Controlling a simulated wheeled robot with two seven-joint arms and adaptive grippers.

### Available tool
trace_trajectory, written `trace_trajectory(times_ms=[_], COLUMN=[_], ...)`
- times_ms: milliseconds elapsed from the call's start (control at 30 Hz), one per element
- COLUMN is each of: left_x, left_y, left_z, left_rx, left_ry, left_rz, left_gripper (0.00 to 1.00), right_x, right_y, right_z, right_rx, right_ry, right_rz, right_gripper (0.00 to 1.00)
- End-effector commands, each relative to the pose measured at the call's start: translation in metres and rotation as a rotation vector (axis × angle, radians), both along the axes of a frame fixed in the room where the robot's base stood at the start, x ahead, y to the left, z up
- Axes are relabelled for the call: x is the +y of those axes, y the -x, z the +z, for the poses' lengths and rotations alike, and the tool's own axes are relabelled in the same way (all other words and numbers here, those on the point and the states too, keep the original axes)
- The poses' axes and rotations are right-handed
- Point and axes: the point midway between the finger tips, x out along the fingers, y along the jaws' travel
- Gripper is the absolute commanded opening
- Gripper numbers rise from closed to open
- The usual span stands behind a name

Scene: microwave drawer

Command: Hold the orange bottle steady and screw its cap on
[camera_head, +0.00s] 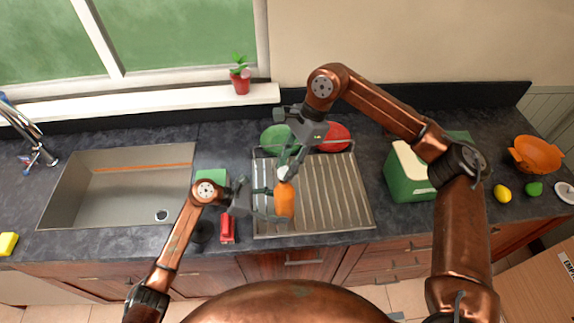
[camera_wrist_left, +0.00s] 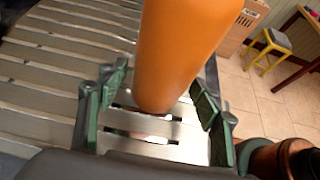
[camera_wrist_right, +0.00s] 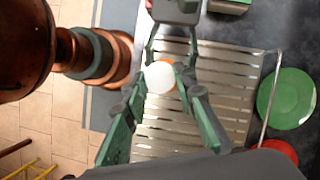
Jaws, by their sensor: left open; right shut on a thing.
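The orange bottle (camera_head: 284,203) stands upright on the ribbed metal drainboard. Its white cap (camera_head: 283,174) is at the bottle's top, and in the right wrist view the white cap (camera_wrist_right: 160,76) covers most of the orange below it. I cannot tell whether it is seated. My right gripper (camera_head: 287,164) comes from above and is shut on the cap. My left gripper (camera_head: 268,203) is open, low at the bottle's left, with its fingers on both sides of the bottle (camera_wrist_left: 175,50) in the left wrist view. A gap shows beside the fingers.
The drainboard (camera_head: 345,200) has green (camera_head: 275,138) and red (camera_head: 335,138) plates at its back. A sink (camera_head: 110,205) lies left, and a red object (camera_head: 228,228) is near the left arm. A green-and-white box (camera_head: 408,175) stands right. The drainboard's right part is clear.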

Motion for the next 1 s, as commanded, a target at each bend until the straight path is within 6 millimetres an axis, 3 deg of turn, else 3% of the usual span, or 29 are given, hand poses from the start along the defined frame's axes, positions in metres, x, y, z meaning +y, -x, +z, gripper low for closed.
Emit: trace_trajectory(times_ms=[433, 800, 1000], left_x=[-0.0066, -0.0065, -0.0065], left_y=[0.0003, 0.0002, 0.0002], left_z=[-0.0035, -0.0034, -0.0034], left_rx=[0.0, 0.0, 0.0], left_ry=[0.0, 0.0, 0.0], left_rz=[0.0, 0.0, 0.0], left_gripper=[0.59, 0.33, 0.33], right_x=[0.0001, 0.0, 0.0], right_y=[0.0, 0.0, 0.0], right_z=[0.0, 0.0, 0.0], right_rx=[0.0, 0.0, 0.0], right_ry=[0.0, 0.0, 0.0], right_rz=[0.0, 0.0, 0.0], right_gripper=[0.18, 0.18, 0.18])
